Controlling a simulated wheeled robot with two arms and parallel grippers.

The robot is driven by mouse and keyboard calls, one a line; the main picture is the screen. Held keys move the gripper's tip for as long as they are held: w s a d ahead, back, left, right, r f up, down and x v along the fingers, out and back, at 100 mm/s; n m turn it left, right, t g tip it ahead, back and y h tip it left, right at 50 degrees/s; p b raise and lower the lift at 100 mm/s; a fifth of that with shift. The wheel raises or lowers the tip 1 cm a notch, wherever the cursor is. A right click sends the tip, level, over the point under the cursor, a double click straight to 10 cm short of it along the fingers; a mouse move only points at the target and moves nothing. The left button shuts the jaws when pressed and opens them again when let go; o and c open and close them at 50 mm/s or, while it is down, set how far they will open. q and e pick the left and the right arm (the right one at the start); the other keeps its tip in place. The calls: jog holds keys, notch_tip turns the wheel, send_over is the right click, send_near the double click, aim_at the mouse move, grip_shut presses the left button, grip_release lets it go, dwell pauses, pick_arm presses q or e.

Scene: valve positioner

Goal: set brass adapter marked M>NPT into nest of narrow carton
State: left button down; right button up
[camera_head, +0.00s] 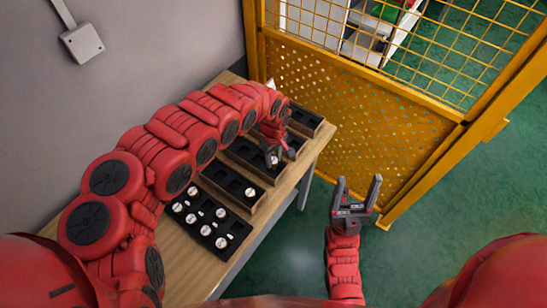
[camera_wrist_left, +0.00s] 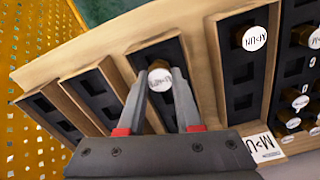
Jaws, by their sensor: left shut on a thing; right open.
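My left gripper (camera_head: 272,156) is over the narrow cartons on the bench and is shut on an adapter with a round white top (camera_wrist_left: 160,77). In the left wrist view, the fingers (camera_wrist_left: 160,92) grip it on both sides, over a narrow carton (camera_wrist_left: 143,59) with a black nested insert. Its print is too small to read surely, and its lower part is hidden, so I cannot tell whether it touches the nest. My right gripper (camera_head: 357,192) is open and empty, away from the bench over the green floor.
A black tray (camera_head: 205,246) holds several white-topped adapters. The neighbouring carton (camera_wrist_left: 243,83) holds one adapter (camera_wrist_left: 254,38); other narrow cartons (camera_wrist_left: 57,112) look empty. A printed label (camera_wrist_left: 263,146) sits on a carton edge. A yellow mesh fence (camera_head: 370,120) stands beyond the bench (camera_head: 180,285).

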pick_arm(q)
jog(key=shift+f, duration=0.1)
dwell(0.5)
jog(key=shift+f+b, duration=0.4)
jog(key=shift+b, duration=0.05)
jog(key=shift+f+b, duration=0.7)
jog(key=shift+f, duration=0.2)
dwell(0.5)
jog(key=c, duration=0.5)
grip_release()
jog(key=shift+r, duration=0.1)
